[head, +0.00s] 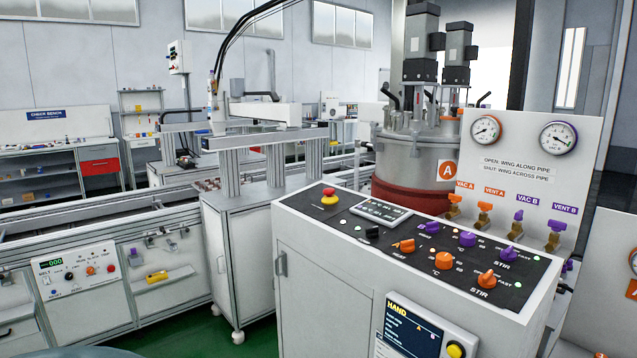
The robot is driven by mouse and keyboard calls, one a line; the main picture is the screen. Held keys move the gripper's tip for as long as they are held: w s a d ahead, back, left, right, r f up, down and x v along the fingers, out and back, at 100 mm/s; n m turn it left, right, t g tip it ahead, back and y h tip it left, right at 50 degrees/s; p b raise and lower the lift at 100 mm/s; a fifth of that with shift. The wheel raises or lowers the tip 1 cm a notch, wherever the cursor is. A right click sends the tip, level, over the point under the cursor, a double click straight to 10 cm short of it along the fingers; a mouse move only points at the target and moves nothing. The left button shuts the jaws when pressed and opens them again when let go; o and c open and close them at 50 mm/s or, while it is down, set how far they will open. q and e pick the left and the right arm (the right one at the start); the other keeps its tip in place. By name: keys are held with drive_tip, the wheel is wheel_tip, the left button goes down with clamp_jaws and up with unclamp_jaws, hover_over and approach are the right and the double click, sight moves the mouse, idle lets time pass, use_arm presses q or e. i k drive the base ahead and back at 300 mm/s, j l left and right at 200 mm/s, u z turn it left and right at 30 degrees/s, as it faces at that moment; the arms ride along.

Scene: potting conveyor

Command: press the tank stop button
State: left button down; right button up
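A red mushroom-shaped button (329,192) on a yellow collar stands at the far left end of the black panel (350,222) on top of the white tank console (330,290). Nothing covers the button, and no gripper is near it. The tank (418,165), with its steel top and red lower band, stands behind the console. Neither of my grippers shows in the head view.
The panel also carries a small display (381,211), a black switch (372,232) and several orange and purple knobs. A gauge board (535,150) with coloured valves rises at its back right. Green floor (205,338) shows left of the console, before a conveyor frame (75,235).

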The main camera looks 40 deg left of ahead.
sight(328, 192)
drive_tip(key=i+j, duration=0.1)
drive_tip(key=j, duration=0.6)
drive_tip(key=i+j, duration=0.1)
drive_tip(key=j, duration=0.6)
drive_tip(key=i+j, duration=0.1)
drive_tip(key=j, duration=0.6)
